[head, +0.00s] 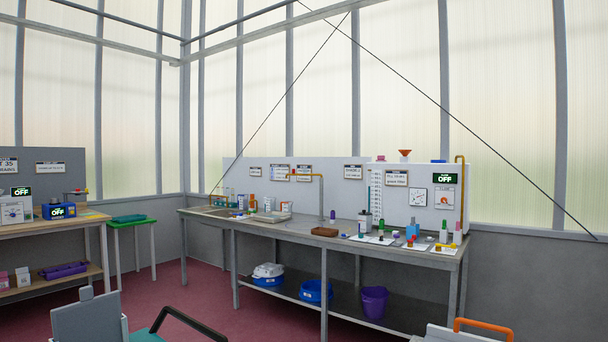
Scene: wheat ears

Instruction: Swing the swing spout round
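A thin copper-coloured pipe (321,196) stands on the long bench near its middle, with an arm reaching left and a short end turned down; it looks like a swing spout. A smaller bent orange pipe (216,187) rises at the bench's left end by a sink-like basin (216,211); I cannot tell for certain which one is the swing spout. Another copper pipe (461,172) hooks over the white panel's right edge. Neither of my grippers is in view.
The long grey bench (285,227) holds bottles, a brown block (325,232) and a white panel unit (402,199). Blue tubs and a purple bucket (374,302) sit below. A green stool (132,222) and wooden bench stand left. Red floor (190,290) is open between.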

